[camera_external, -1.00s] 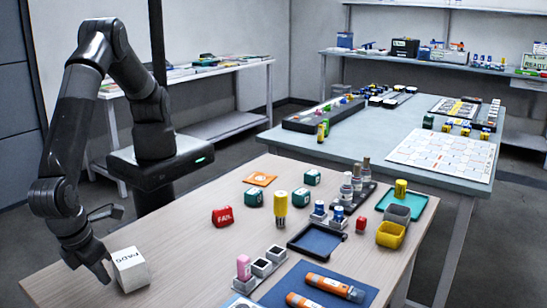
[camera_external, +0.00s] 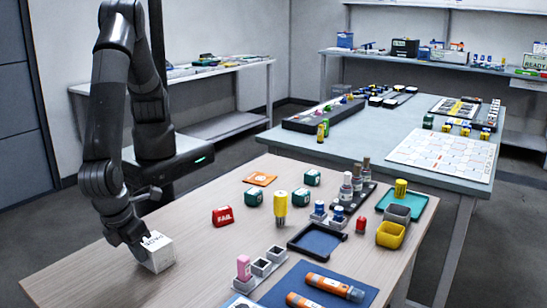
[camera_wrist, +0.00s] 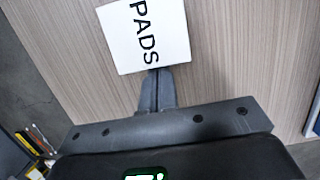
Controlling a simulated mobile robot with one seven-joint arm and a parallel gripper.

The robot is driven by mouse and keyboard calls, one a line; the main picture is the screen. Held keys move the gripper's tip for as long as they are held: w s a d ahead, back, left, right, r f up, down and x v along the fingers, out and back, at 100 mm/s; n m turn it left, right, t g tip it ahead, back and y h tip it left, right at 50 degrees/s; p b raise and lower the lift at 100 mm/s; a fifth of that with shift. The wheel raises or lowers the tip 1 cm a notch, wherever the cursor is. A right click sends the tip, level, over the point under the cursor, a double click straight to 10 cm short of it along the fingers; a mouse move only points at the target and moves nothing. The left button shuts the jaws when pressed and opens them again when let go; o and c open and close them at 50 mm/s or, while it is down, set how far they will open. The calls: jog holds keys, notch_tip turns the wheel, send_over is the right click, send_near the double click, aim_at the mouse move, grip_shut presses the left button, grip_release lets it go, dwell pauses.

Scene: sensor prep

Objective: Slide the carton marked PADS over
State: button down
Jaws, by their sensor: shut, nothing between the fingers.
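The white carton marked PADS (camera_external: 156,254) stands on the wooden table near its left front part. In the wrist view the carton (camera_wrist: 143,36) shows its top with the black word PADS. My gripper (camera_external: 140,247) is shut and empty, low beside the left side of the carton. In the wrist view the closed fingertips (camera_wrist: 157,74) are at the carton's lower edge and appear to touch it. The carton's far lower side is partly hidden by my gripper in the outside view.
A red FAIL block (camera_external: 223,216) lies right of the carton on the wooden table (camera_external: 190,285). A pink item (camera_external: 244,268) in a row of small holders, a dark blue tray (camera_external: 318,241) and orange tubes (camera_external: 334,286) are farther right. Bare tabletop lies between.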

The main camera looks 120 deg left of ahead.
aim_at(157, 238)
jog(key=a, duration=1.2)
jog(key=shift+a, duration=0.1)
jog(key=d, duration=0.4)
jog(key=shift+d+r, duration=0.25)
jog(key=shift+r, duration=0.1)
jog(key=v, duration=0.9)
jog(key=shift+a+r, duration=0.1)
jog(key=shift+r, duration=0.05)
